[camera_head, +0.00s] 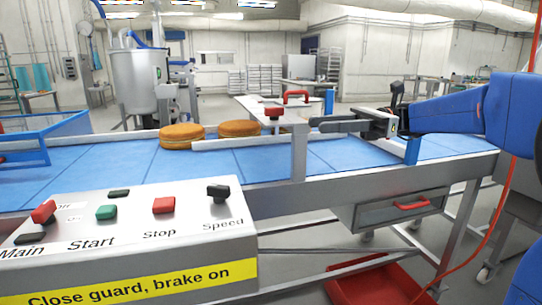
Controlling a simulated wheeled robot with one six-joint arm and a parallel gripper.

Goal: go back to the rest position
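My gripper (322,124) is at the end of my blue arm, which reaches in from the right above the conveyor belt (345,152). Its dark fingers point left and are seen side on. The gap between them cannot be made out, and no object shows at their tips.
A white rail (240,143) runs along the belt, with a post and red handle (296,95) close left of my gripper. A control panel (120,220) fills the front left. A red bin (375,285) and a drawer (400,207) are below the belt.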

